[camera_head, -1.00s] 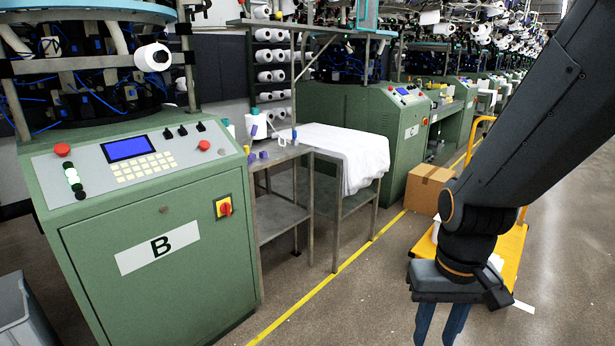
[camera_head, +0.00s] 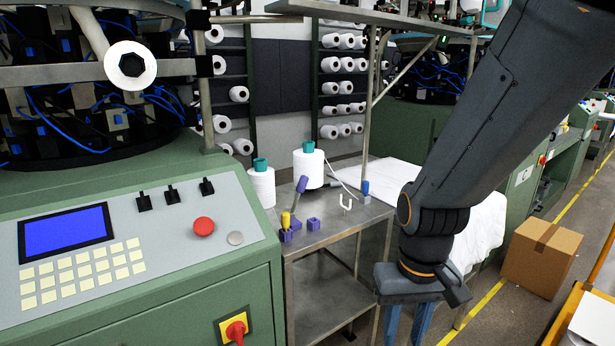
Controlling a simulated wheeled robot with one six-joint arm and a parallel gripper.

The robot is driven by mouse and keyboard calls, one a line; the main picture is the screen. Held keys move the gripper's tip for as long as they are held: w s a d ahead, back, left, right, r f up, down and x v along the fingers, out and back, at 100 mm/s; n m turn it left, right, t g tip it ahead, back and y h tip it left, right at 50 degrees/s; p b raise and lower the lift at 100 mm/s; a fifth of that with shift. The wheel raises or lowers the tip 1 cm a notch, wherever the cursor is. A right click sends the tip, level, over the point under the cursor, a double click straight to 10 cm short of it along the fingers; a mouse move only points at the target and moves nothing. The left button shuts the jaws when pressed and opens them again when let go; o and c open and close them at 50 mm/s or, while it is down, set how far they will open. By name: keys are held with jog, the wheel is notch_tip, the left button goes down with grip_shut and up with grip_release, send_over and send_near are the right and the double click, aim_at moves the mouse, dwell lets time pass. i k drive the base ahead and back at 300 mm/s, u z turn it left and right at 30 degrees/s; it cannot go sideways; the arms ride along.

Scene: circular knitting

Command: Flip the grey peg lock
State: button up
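No part is plainly marked as a grey peg lock. On the sloped panel of the green machine (camera_head: 60,230), a small flat grey disc (camera_head: 235,238) sits right of a red push button (camera_head: 204,227). Three dark toggle switches (camera_head: 173,194) stand along the panel's upper edge; I cannot tell whether any of these is the peg lock. My gripper (camera_head: 407,328) points down at the bottom, right of the panel and in front of the steel table. Its two blue fingers are apart with nothing seen between them; the tips are cut off.
The steel table (camera_head: 335,232) beside the machine holds white yarn cones (camera_head: 309,167), small purple parts (camera_head: 313,224) and a yellow-and-purple tool. White cloth (camera_head: 484,228) lies behind my arm. A cardboard box (camera_head: 540,257) and a yellow cart are on the right floor.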

aim_at(333, 183)
jog(key=u, duration=0.05)
jog(key=i, duration=0.35)
jog(key=z, duration=0.9)
jog(key=k, duration=0.4)
jog(key=u, duration=1.3)
jog(key=i, duration=0.5)
jog(key=z, duration=0.05)
